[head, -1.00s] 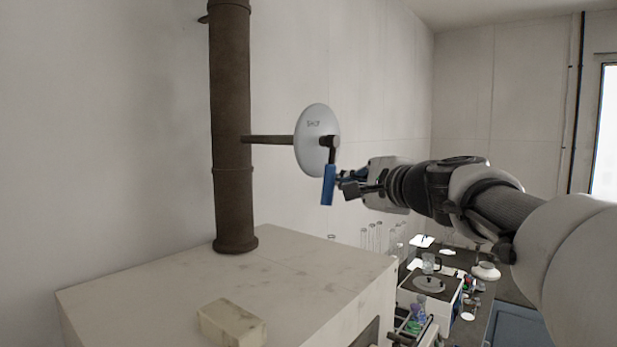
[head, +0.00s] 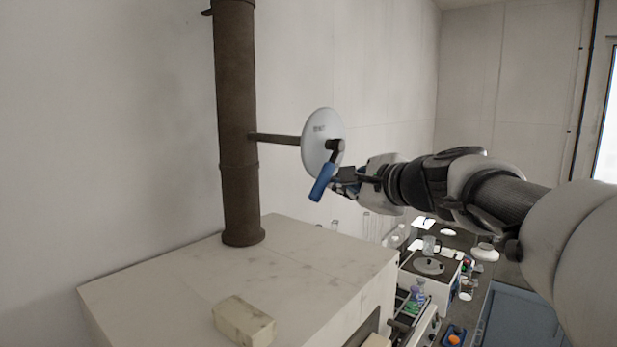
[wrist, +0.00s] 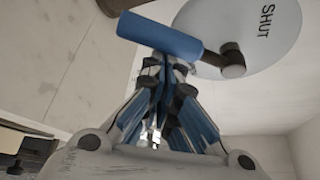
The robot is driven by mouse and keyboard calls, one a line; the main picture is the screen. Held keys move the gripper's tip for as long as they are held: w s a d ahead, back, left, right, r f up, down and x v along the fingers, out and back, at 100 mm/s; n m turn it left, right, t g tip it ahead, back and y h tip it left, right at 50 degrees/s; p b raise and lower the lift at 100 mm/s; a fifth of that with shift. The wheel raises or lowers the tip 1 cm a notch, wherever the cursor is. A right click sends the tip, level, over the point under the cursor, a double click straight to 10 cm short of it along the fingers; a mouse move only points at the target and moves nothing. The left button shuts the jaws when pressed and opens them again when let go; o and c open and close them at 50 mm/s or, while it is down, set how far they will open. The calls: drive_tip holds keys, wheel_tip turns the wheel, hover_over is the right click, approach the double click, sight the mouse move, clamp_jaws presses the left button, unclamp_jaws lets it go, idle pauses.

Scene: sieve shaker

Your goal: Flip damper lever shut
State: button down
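The damper lever has a blue grip (head: 322,182) on a dark crank at the centre of a pale round plate (head: 316,140). In the head view the grip slants down to the left. In the wrist view the blue grip (wrist: 160,36) lies across the top, just beyond my fingertips, and the plate (wrist: 268,20) bears the word SHUT. My gripper (head: 340,180) is right of the lever, its fingertips (wrist: 166,66) drawn together with nothing between them. The tips are at or very close to the grip; I cannot tell if they touch.
A rusty vertical pipe (head: 238,120) carries the plate on a side rod (head: 275,139). It stands on a pale cabinet (head: 180,270) with a small block (head: 244,320) on top. A bench with glassware and instruments is lower right. The air left of the lever is open.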

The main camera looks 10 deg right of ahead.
wheel_tip(320, 180, up, 4)
drive_tip(key=s+a+p, duration=0.1)
drive_tip(key=s+a, duration=0.1)
drive_tip(key=a, duration=0.1)
drive_tip(key=shift+s+r+p, duration=0.25)
drive_tip(key=shift+s+p, duration=0.05)
drive_tip(key=shift+s, duration=0.1)
drive_tip(key=shift+r, duration=0.2)
idle(0.6)
wheel_tip(320, 180, down, 4)
drive_tip(key=b, duration=0.4)
drive_tip(key=s+d+r, duration=0.4)
drive_tip(key=s+d, duration=0.2)
drive_tip(key=d, duration=0.1)
drive_tip(key=shift+s+r, duration=0.2)
drive_tip(key=shift+s, duration=0.15)
drive_tip(key=shift+a+f, duration=0.1)
